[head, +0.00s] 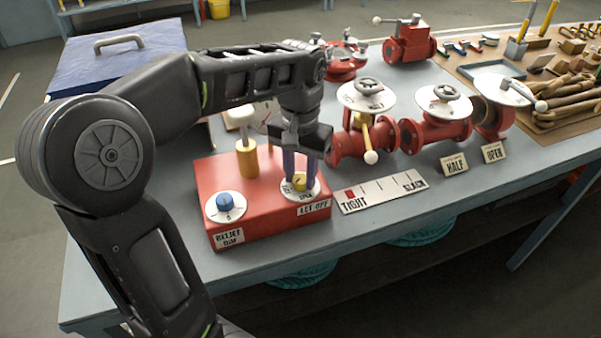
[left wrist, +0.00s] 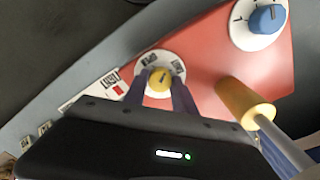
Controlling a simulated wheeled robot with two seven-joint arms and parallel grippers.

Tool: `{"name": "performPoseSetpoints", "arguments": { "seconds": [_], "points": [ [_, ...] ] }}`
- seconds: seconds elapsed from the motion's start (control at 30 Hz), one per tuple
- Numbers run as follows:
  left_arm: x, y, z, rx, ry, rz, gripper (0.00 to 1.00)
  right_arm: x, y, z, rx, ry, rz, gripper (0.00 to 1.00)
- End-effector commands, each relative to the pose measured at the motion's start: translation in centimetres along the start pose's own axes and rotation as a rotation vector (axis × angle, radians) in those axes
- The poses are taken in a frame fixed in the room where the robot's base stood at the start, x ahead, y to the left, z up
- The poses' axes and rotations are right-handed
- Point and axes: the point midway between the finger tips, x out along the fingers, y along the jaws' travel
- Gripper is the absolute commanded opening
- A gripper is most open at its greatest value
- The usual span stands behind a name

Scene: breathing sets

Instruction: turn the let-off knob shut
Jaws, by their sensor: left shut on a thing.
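The let-off knob (head: 299,183) is a small yellow knob on a white dial at the right front of a red box (head: 262,229), above a "LET OFF" label. My left gripper (head: 300,176) points down over it, with its two bluish fingers on either side of the knob, shut on it. In the left wrist view the yellow knob (left wrist: 160,82) sits between the fingers; its pointer direction is hard to tell. A blue knob (head: 225,202) on another white dial is at the box's left front. My right gripper is not in view.
A yellow-based lever (head: 247,160) stands upright on the box behind the knobs. A "TIGHT–SLACK" scale plate (head: 382,194) lies to the right. Several red valves (head: 436,135) with white dials stand behind it, with "HALF" (head: 454,165) and "OPEN" (head: 493,153) cards.

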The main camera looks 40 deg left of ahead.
Motion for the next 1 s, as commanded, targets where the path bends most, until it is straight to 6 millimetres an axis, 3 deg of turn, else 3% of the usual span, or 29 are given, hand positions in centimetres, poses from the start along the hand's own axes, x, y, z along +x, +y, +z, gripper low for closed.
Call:
{"name": "performPoseSetpoints", "arguments": {
  "seconds": [0.5, 1.0],
  "points": [
    [-0.08, -0.03, -0.04, 0.454, 0.002, 0.0, 0.0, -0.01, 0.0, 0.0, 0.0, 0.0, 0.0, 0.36],
    [-0.08, -0.04, -0.06, 0.612, 0.002, -0.001, 0.0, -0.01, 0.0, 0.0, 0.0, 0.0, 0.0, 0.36]
  ]
}}
